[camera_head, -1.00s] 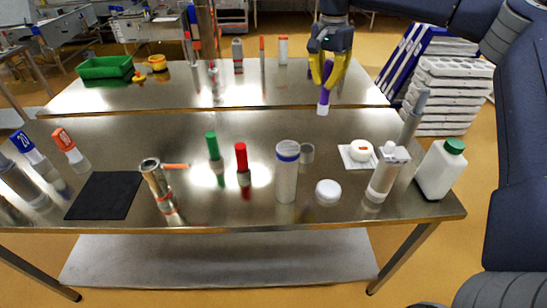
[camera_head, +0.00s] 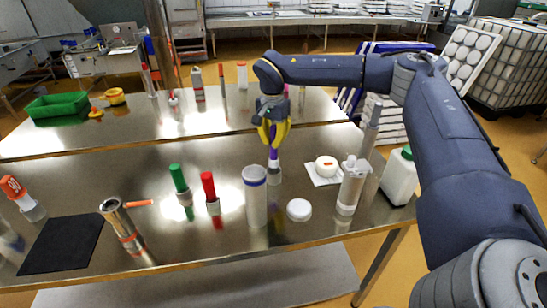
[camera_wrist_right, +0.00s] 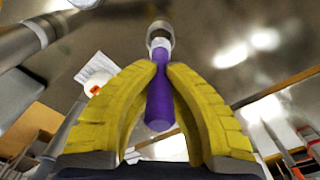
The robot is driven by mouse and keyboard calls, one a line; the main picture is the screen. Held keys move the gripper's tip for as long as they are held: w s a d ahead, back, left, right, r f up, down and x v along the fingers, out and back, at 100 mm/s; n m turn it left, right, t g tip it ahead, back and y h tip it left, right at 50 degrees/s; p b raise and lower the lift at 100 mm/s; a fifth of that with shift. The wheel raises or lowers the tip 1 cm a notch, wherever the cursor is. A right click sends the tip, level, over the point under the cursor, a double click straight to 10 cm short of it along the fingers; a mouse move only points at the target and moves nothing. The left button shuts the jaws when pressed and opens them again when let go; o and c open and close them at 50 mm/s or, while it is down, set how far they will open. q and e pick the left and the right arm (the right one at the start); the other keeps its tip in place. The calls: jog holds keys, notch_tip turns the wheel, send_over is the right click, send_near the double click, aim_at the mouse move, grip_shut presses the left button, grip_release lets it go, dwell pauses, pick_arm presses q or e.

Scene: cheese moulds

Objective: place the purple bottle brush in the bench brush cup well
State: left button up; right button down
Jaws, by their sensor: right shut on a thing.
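The purple bottle brush (camera_head: 274,153) hangs upright, its white end down, in my right gripper (camera_head: 273,143). In the right wrist view the yellow fingers (camera_wrist_right: 165,68) are closed around the purple brush (camera_wrist_right: 159,105). A small grey metal cup (camera_head: 274,177), which looks like the bench brush cup well, stands on the bench below the brush. In the right wrist view the brush's white end lines up with the round cup (camera_wrist_right: 160,27). I cannot tell whether the white end is inside the cup or just above it. My left gripper is out of view.
Close by stand a tall white cylinder with a blue band (camera_head: 255,200), a white lid (camera_head: 299,209), a white piece on a square sheet (camera_head: 325,168), a grey-white dispenser (camera_head: 352,188) and a green-capped bottle (camera_head: 398,178). Red (camera_head: 209,190) and green (camera_head: 179,180) markers stand left.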

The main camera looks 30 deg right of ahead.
aim_at(273, 126)
jog(key=shift+f, duration=3.3)
jog(key=shift+f, duration=0.15)
jog(key=c, duration=1.5)
grip_release()
jog(key=shift+c, duration=0.2)
jog(key=r, duration=1.2)
jog(key=shift+s+a+r, duration=0.1)
jog(key=shift+a+r, duration=0.05)
jog(key=shift+a, duration=0.05)
